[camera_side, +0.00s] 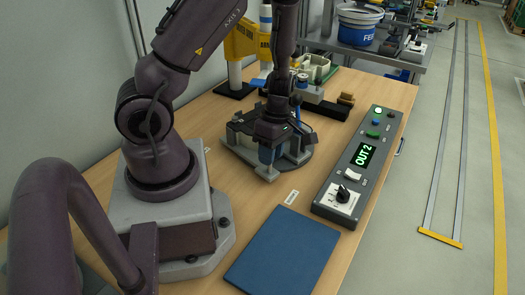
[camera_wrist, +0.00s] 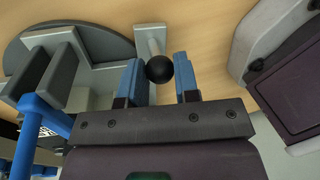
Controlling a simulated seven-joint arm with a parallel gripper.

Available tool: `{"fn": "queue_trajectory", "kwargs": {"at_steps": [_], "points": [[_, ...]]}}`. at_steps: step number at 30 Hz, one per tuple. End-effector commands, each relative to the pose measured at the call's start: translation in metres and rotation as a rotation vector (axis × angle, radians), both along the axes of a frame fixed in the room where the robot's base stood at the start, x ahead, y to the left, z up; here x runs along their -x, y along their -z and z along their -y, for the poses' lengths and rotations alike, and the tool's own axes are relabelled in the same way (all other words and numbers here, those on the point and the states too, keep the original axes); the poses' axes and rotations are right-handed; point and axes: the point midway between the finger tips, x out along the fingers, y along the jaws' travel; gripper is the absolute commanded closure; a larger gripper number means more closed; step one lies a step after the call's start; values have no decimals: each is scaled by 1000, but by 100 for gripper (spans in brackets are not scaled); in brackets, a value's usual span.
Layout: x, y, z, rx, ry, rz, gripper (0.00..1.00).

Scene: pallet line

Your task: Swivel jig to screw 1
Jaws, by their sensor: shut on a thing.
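The jig is a dark round turntable (camera_side: 299,158) with grey blocks on top, at the middle of the bench. In the wrist view its grey disc (camera_wrist: 108,42) fills the upper left, and a light grey arm (camera_wrist: 150,38) sticks out from it. A black ball knob (camera_wrist: 159,69) is on that arm. My gripper (camera_wrist: 161,72) has its blue fingers on both sides of the knob, shut on it. In the side view my gripper (camera_side: 268,155) points down at the jig's near edge; the knob is hidden there. I cannot make out screw 1.
A grey control box (camera_side: 358,165) with a lit "OUT 2" display and a dial stands right of the jig. A blue mat (camera_side: 283,250) lies in front. A yellow stand (camera_side: 245,45) is behind. A blue rod (camera_wrist: 30,125) rises beside the jig.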

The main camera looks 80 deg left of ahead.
Motion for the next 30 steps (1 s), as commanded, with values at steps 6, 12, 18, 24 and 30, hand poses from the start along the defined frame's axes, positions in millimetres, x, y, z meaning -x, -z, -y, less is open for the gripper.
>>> {"fn": "queue_trajectory", "kwargs": {"at_steps": [6,12,18,24,30], "points": [[-14,-1,5,2,-98,2,100],[-24,-1,6,2,-173,2,100],[-31,-1,7,2,-222,2,100],[-34,-1,8,3,-247,1,100],[-36,-1,8,1,-256,3,100]]}}
